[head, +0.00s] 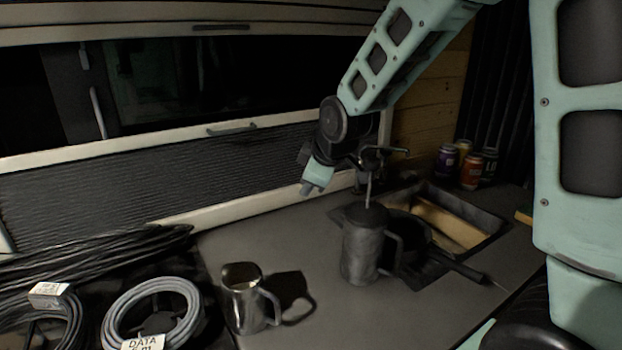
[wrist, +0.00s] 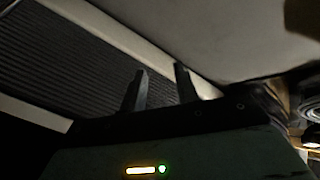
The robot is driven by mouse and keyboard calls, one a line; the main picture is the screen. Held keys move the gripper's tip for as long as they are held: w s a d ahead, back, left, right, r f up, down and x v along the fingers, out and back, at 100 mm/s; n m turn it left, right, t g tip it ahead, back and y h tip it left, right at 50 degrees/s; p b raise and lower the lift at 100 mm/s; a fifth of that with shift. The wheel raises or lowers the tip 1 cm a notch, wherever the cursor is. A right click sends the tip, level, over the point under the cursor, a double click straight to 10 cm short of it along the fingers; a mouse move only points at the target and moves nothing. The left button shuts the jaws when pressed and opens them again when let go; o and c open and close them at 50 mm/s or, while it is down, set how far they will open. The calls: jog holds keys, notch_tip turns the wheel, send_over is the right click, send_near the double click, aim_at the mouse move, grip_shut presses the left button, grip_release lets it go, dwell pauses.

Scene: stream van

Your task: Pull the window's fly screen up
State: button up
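The fly screen (head: 130,187) is a dark pleated sheet across the lower part of the window (head: 210,80). A pale bar along its top edge carries a small dark handle (head: 232,129). In the wrist view the pleated sheet (wrist: 70,50) fills the upper left; I cannot make out the handle there. My gripper (head: 317,188) is to the right of the handle and lower in the picture, by the pale lower frame. In the wrist view my gripper's two dark fingers (wrist: 161,75) stand apart with nothing between them.
A pale blind bar with a handle (head: 220,27) crosses the window's top. On the counter (head: 310,235) stand a metal mug (head: 247,300), a dark press pot (head: 365,245) and a pan (head: 410,240). Several cans (head: 470,168) stand behind the sink; coiled cables (head: 150,315) lie at left.

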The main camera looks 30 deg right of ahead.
jog(key=shift+s+a+f+m+g, duration=0.1)
jog(key=shift+s+f+m+g, duration=0.15)
jog(key=shift+f+m+g, duration=0.1)
jog(key=m+y+p, duration=0.9)
jog(key=m+y, duration=0.6)
jog(key=y, duration=0.1)
send_near(243, 129)
jog(key=p+x, duration=0.4)
jog(key=x, duration=0.6)
jog(key=shift+p, duration=0.4)
jog(key=shift+w+a+f, duration=0.15)
jog(key=shift+w+a, duration=0.1)
jog(key=shift+a, duration=0.35)
